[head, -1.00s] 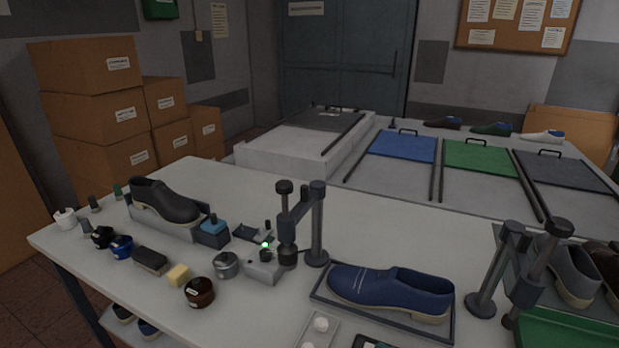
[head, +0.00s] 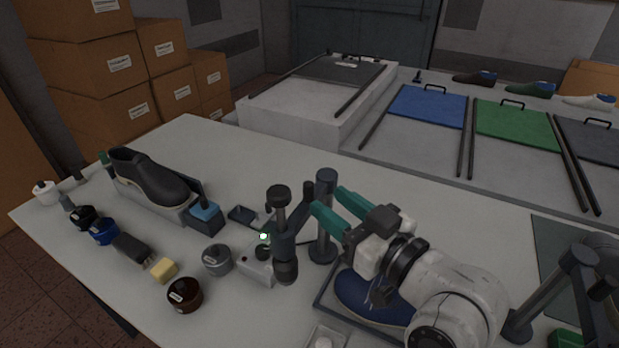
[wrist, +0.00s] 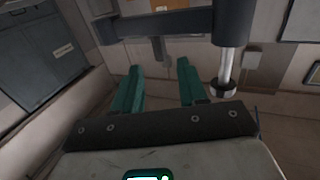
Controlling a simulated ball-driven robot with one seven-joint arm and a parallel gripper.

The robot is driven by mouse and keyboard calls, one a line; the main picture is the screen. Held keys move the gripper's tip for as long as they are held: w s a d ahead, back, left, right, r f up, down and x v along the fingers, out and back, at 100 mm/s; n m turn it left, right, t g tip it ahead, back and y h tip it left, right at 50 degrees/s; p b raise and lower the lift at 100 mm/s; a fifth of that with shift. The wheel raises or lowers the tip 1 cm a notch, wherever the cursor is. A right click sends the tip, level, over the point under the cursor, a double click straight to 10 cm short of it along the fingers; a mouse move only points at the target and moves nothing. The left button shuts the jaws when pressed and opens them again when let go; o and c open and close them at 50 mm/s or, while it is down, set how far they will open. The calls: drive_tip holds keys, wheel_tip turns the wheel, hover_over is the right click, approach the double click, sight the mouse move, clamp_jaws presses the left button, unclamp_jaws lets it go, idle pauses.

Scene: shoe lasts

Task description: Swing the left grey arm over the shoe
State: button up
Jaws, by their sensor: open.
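The shoe lies in a dark tray, largely hidden behind my arm. My gripper (head: 332,205) has green fingers, open and empty, close by the post top. In the wrist view, a dark bar (wrist: 165,24) of the fixture crosses just beyond the open fingers (wrist: 158,75). I cannot tell whether they touch it.
A second grey fixture (head: 545,290) stands at the right. A black shoe (head: 150,180) on a stand, several jars, a brush (head: 131,249) and a yellow block (head: 163,270) fill the table's left side. Bare table lies behind the left post.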

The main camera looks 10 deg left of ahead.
sight(312, 189)
drive_tip(key=p+x, duration=0.1)
drive_tip(key=x, duration=0.5)
drive_tip(key=shift+w+a, duration=0.25)
drive_tip(key=shift+a, duration=0.05)
drive_tip(key=shift+c, duration=0.2)
clamp_jaws()
